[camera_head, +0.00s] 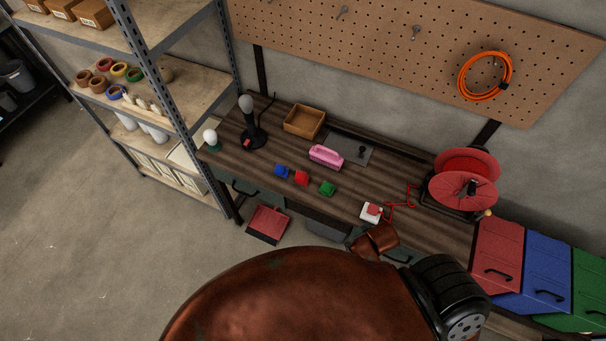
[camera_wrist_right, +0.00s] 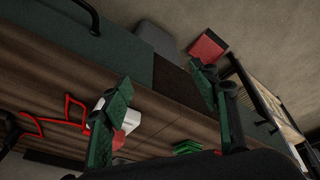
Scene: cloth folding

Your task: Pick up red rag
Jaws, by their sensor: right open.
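A small folded red rag (camera_head: 301,177) lies on the dark wooden workbench (camera_head: 250,175), between a blue one (camera_head: 281,170) and a green one (camera_head: 327,188). My right gripper (camera_wrist_right: 163,105) shows in the right wrist view, its green-padded fingers wide apart with nothing between them. It is near the bench's front edge. My left gripper is in neither view.
A white item with a red top (camera_head: 371,212) and red cord lie right of the rags. A pink object (camera_head: 326,156), wooden tray (camera_head: 304,121), lamp (camera_head: 253,132) and red reel (camera_head: 465,178) also stand on the bench. A red object (camera_head: 268,223) is on the floor in front.

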